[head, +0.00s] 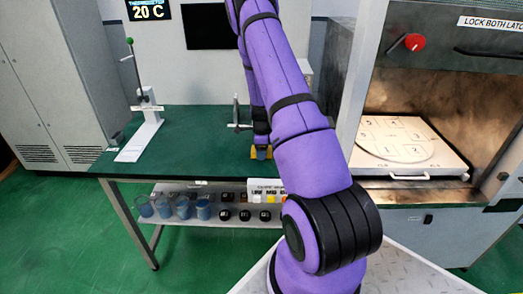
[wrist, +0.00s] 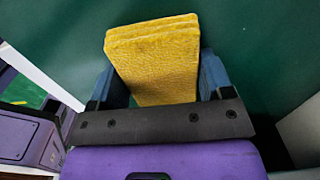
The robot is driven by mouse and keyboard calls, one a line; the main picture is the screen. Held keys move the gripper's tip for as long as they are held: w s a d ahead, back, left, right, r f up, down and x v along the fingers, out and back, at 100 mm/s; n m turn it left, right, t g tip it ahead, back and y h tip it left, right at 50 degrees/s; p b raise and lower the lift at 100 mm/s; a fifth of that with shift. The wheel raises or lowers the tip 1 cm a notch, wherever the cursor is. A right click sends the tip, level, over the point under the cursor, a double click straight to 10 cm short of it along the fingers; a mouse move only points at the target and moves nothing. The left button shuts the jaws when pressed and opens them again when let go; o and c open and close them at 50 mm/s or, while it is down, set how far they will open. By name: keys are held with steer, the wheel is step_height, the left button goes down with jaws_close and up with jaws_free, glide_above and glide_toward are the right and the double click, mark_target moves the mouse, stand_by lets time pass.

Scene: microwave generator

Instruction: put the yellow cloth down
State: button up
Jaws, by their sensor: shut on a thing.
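The yellow cloth (wrist: 155,62) is a thick, folded, textured pad that fills the space between the fingers of my gripper (wrist: 160,85) in the wrist view. My gripper is shut on it, one blue finger on each side. In the head view my gripper (head: 261,153) is at the green table top (head: 190,140), mostly behind my purple arm. Only small yellow bits of the cloth (head: 269,153) show there. The wrist view shows green surface behind the cloth. I cannot tell whether the cloth touches the table.
A white stand with a green-tipped lever (head: 140,125) is on the table's left. A metal clamp-like post (head: 238,115) stands close to my gripper. The shelf below holds blue cups (head: 183,207) and dark blocks. An open chamber with a numbered white tray (head: 400,140) is at right.

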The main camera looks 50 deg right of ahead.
steer(key=o, duration=1)
steer(key=shift+f, duration=0.1)
steer(key=shift+o, duration=0.2)
